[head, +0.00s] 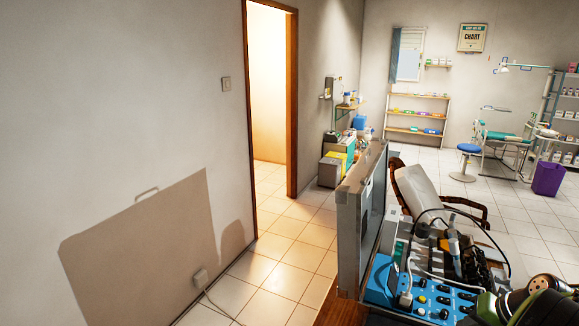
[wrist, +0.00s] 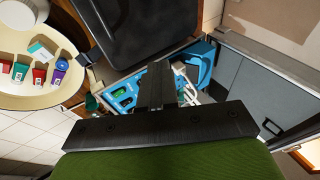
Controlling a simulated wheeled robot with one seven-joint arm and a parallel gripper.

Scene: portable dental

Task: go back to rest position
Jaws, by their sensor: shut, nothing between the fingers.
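My gripper (wrist: 158,85) shows in the wrist view as dark fingers closed together at the middle, with nothing between them. A wide black bar and a green part of my own arm are below it in that picture. The fingers are in front of an open case with a blue panel (wrist: 122,97), apparently apart from it. In the head view, green and dark parts of my arm fill the bottom right corner. I cannot make out the fingertips there.
The open case has a blue knobbed panel (head: 425,303) and an upright grey lid (head: 352,215). A reclining chair (head: 418,188) stands behind the case. Tiled floor (head: 290,228) is clear by the doorway.

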